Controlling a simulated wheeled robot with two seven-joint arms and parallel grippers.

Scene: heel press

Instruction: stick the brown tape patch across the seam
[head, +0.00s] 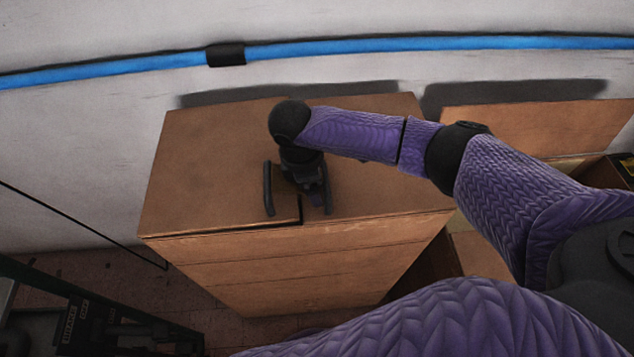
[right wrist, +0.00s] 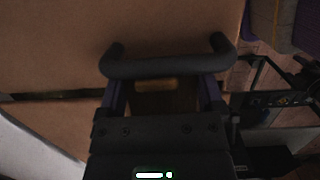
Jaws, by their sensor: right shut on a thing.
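A large brown cardboard box (head: 215,165) stands against the wall. The seam also shows as a dark line in the right wrist view (right wrist: 45,96). My right gripper (head: 298,198) points down over the middle of the box top, at the seam, shut on the brown tape patch. A small light brown strip of the patch (right wrist: 155,84) shows in the right wrist view; the rest is hidden. I cannot tell whether it touches the box. My left gripper is out of view.
Another cardboard box (head: 540,130) stands to the right, with a gap between. A blue pipe (head: 400,46) runs along the wall behind. A dark metal frame (head: 95,315) stands at the lower left. The left part of the box top is clear.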

